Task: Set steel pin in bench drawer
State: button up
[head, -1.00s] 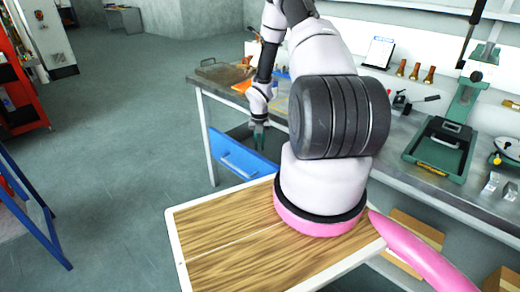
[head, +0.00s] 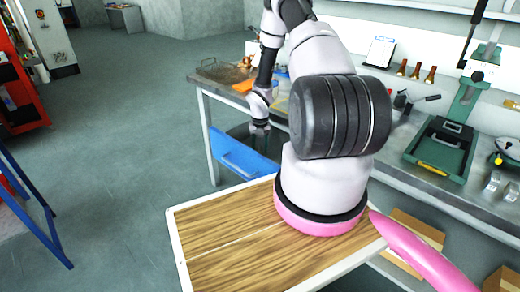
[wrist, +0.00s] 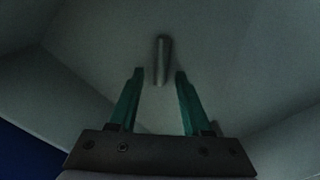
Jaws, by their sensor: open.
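The bench drawer (head: 240,160) is pulled out under the bench, with a blue front and a handle. My gripper (head: 258,131) reaches down into it, its fingertips largely hidden in the head view. In the wrist view my gripper (wrist: 157,75) is open, with two green fingers apart. The steel pin (wrist: 161,60) shows as a thin grey rod against the drawer's pale inside, ahead of and between the fingertips. The fingers do not appear to touch it. Whether it rests on the drawer floor is hard to tell in the dim light.
The metal bench (head: 400,160) stands above the drawer. It carries a green press (head: 443,145), an orange item (head: 243,86) and other tools. A blue-framed stand (head: 35,205) is at the left. Open floor (head: 120,130) lies left of the bench.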

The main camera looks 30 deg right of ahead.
notch_tip(320, 180, up, 12)
notch_tip(320, 180, up, 16)
jog(key=m+t+h, duration=0.1)
jog(key=m, duration=0.7)
send_over(260, 151)
jog(key=s+a, duration=0.1)
jog(key=a, duration=0.1)
jog(key=s+a+r+m+t, duration=0.1)
jog(key=s+a+r+m, duration=0.1)
jog(key=s+r+m, duration=0.3)
jog(key=a+r+m+t, duration=0.1)
jog(key=r+m, duration=0.2)
jog(key=r, duration=0.5)
jog(key=s+a+r+m+t+y, duration=0.1)
jog(key=s+a+r+m+t, duration=0.1)
jog(key=s+a+r+m, duration=0.3)
jog(key=s+a+r+m+t+y, duration=0.2)
jog(key=s+a+r+m, duration=0.3)
jog(key=s+r+m, duration=0.5)
jog(key=s+m, duration=0.4)
jog(key=s, duration=0.1)
jog(key=shift+s+a+r, duration=0.25)
jog(key=shift+a+r, duration=0.1)
jog(key=shift+a, duration=0.05)
